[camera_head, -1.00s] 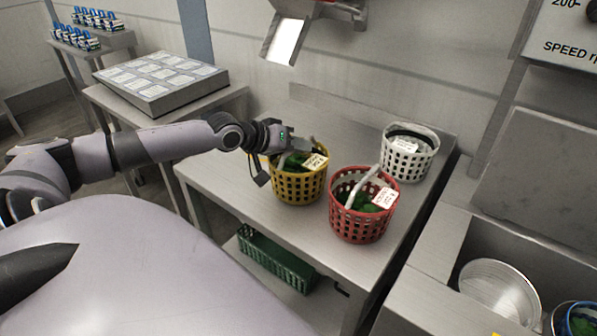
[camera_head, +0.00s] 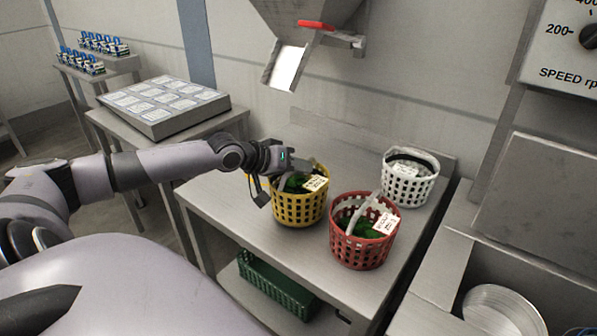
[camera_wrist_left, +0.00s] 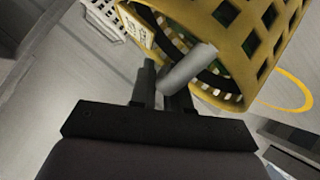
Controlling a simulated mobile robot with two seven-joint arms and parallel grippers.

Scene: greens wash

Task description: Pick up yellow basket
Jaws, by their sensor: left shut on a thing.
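The yellow basket (camera_head: 299,208) stands upright on the steel table with greens inside and a white tag on its rim. It fills the upper right of the left wrist view (camera_wrist_left: 221,22). My left gripper (camera_head: 306,162) is over the basket's top, shut on its handle. In the wrist view my fingertips (camera_wrist_left: 163,85) close around the grey handle grip (camera_wrist_left: 188,68). I cannot tell whether the basket's bottom is clear of the table. My right gripper is not in view.
A red basket (camera_head: 345,247) with greens stands close to the right of the yellow one. A white basket (camera_head: 408,188) stands behind. A green crate (camera_head: 276,287) sits on the lower shelf. A chute (camera_head: 286,66) hangs above the back of the table.

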